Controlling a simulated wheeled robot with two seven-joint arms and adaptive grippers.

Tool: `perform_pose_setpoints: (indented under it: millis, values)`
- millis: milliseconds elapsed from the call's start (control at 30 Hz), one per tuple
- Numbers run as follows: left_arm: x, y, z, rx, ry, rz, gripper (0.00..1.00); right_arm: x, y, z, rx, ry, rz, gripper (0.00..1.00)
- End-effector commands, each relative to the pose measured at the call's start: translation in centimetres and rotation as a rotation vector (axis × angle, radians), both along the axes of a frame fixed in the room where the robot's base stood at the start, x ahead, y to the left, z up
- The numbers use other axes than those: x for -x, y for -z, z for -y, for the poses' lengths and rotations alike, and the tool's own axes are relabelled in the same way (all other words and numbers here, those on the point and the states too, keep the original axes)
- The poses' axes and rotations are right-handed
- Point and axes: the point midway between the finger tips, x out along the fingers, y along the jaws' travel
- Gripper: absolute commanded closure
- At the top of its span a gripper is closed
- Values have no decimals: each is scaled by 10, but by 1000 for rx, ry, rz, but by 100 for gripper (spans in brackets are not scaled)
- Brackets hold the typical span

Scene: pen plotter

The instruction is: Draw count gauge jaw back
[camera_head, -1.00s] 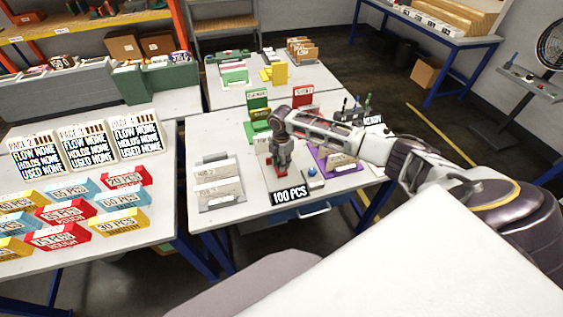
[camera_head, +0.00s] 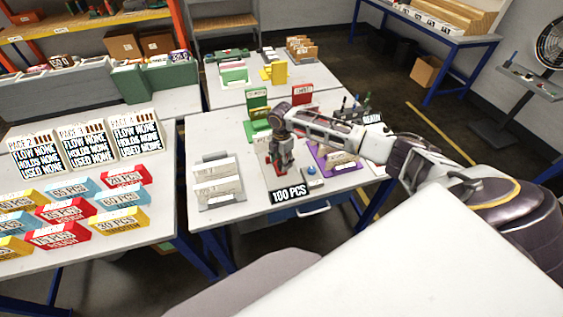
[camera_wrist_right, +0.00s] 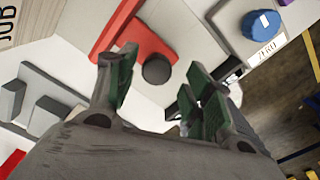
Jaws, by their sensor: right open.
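The count gauge stands on the middle table, with a black display (camera_head: 289,193) reading 100 PCS at its front and a blue ZERO button (camera_head: 310,170), which also shows in the right wrist view (camera_wrist_right: 262,25). Its red jaw (camera_wrist_right: 138,42) with a dark round knob (camera_wrist_right: 157,70) lies just past my fingertips in the right wrist view. My right gripper (camera_head: 281,168) points down over the gauge in the head view. In the wrist view its green-padded fingers (camera_wrist_right: 160,85) are apart, with the knob seen between them; contact cannot be told. My left gripper is not in view.
A white card holder (camera_head: 218,182) stands left of the gauge and a purple tray (camera_head: 338,160) right of it. Green and red card holders (camera_head: 302,95) are behind. The left table holds coloured PCS packs (camera_head: 65,210) and page signs (camera_head: 85,146).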

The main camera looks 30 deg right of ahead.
Motion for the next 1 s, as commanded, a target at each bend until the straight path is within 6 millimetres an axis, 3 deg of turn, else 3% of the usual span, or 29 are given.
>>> perform_pose_setpoints:
  millis: [700,1000]
  values:
    - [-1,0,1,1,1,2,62,1,-95,0,0,-1,2,49]
    - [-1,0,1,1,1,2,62,1,-112,0,0,-1,0,49]
